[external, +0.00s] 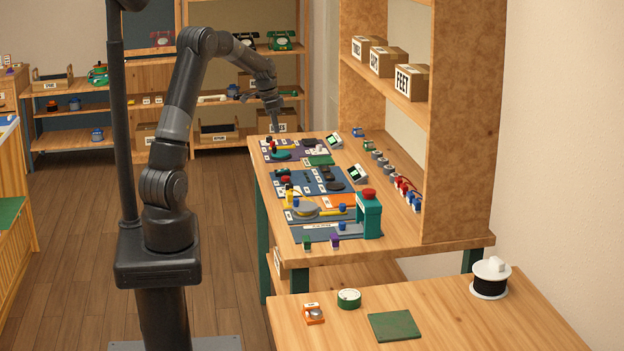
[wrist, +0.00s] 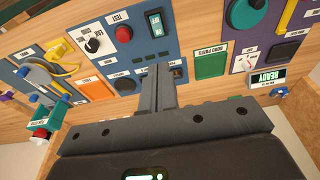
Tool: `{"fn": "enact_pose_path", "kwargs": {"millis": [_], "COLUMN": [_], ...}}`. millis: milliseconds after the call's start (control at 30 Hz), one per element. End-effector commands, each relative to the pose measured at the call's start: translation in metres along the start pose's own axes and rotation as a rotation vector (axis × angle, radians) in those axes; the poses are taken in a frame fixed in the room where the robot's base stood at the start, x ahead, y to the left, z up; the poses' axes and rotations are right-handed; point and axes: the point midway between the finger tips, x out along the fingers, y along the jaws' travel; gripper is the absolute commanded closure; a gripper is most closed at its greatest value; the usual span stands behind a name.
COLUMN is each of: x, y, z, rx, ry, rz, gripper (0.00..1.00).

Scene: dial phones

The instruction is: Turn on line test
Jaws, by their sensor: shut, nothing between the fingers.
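A blue panel in the wrist view (wrist: 140,55) carries a label reading TEST (wrist: 120,16). Below that label is a dark red round button (wrist: 123,33). A black knob on a white dial (wrist: 92,44) sits at left. My gripper (wrist: 161,70) is shut and empty, its fingers in front of the panel's lower part and hiding some of it. In the external view my gripper (external: 273,126) points down above the far end of the workbench, and the blue panel (external: 305,181) lies nearer the camera.
A green GOOD PARTS mat (wrist: 211,63) lies right of the blue panel, with a purple panel (wrist: 243,62) and a READY display (wrist: 268,78) beyond. A teal press with a red top (external: 369,215) stands at the bench's near end. A tall wooden shelf (external: 460,130) borders the right side.

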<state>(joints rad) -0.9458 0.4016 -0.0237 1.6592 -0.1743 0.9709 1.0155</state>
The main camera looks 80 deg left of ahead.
Motion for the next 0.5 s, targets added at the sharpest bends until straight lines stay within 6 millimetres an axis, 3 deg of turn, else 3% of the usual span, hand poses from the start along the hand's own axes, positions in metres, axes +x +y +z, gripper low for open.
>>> {"fn": "enact_pose_path", "kwargs": {"millis": [233, 500], "x": [0.025, 0.083], "y": [0.000, 0.001], "z": [0.001, 0.001], "rx": [-0.001, -0.001], "ry": [-0.002, -0.003], "rz": [0.003, 0.005], "gripper": [1.00, 1.00]}}
